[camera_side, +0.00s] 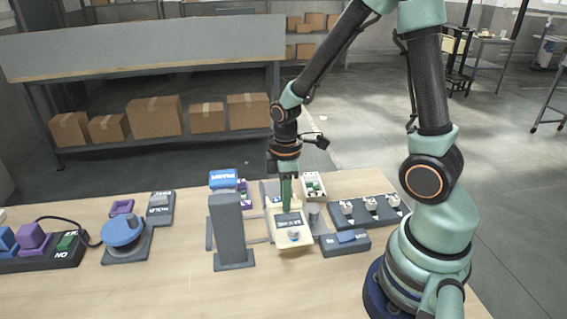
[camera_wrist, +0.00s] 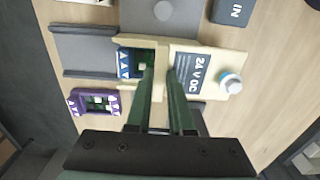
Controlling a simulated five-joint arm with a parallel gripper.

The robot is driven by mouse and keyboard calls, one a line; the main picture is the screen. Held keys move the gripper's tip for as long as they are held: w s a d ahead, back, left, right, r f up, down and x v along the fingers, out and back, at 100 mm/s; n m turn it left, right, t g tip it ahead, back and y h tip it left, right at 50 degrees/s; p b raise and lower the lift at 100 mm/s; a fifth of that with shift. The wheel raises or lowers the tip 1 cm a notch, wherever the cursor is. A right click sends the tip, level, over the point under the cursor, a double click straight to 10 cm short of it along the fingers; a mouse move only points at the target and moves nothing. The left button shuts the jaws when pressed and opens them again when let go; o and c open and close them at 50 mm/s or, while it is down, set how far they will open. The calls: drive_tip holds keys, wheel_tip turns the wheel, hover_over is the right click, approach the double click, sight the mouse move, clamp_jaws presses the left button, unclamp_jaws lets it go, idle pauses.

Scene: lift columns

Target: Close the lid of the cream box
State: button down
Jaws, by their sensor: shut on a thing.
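The cream box (camera_wrist: 148,44) shows in the wrist view with its inside partly uncovered; a blue part with white arrows (camera_wrist: 128,64) and something green are visible in it. Its cream lid (camera_wrist: 205,60) lies to the right, with a dark "24 V DC" label and a pale round knob (camera_wrist: 230,82). In the side view the lid (camera_side: 296,241) faces the camera at the table's middle. My gripper (camera_wrist: 164,72) is shut on a cream edge of the lid; the exact contact is partly hidden by the fingers. It also shows pointing down in the side view (camera_side: 286,198).
A grey upright post (camera_side: 231,232) stands left of the lid. A small cream tray (camera_side: 313,186) is behind. A blue dial (camera_side: 123,231) stands left. The front table is clear.

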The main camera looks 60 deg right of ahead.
drive_tip(key=shift+w+d, duration=1.95)
drive_tip(key=shift+w, duration=0.05)
drive_tip(key=c, duration=0.8)
unclamp_jaws()
drive_tip(key=shift+c, duration=0.2)
drive_tip(key=shift+r, duration=0.1)
drive_tip(key=shift+r, duration=2.9)
drive_tip(key=shift+r, duration=0.1)
drive_tip(key=s+a+r+m+t, duration=0.2)
drive_tip(key=s+a+r+m, duration=0.1)
drive_tip(key=r, duration=0.3)
drive_tip(key=s+a+r+m+t, duration=0.3)
drive_tip(key=a+r+m, duration=0.1)
drive_tip(key=r+m, duration=0.2)
drive_tip(key=shift+s+a+r+t, duration=0.3)
drive_tip(key=shift+s, duration=0.1)
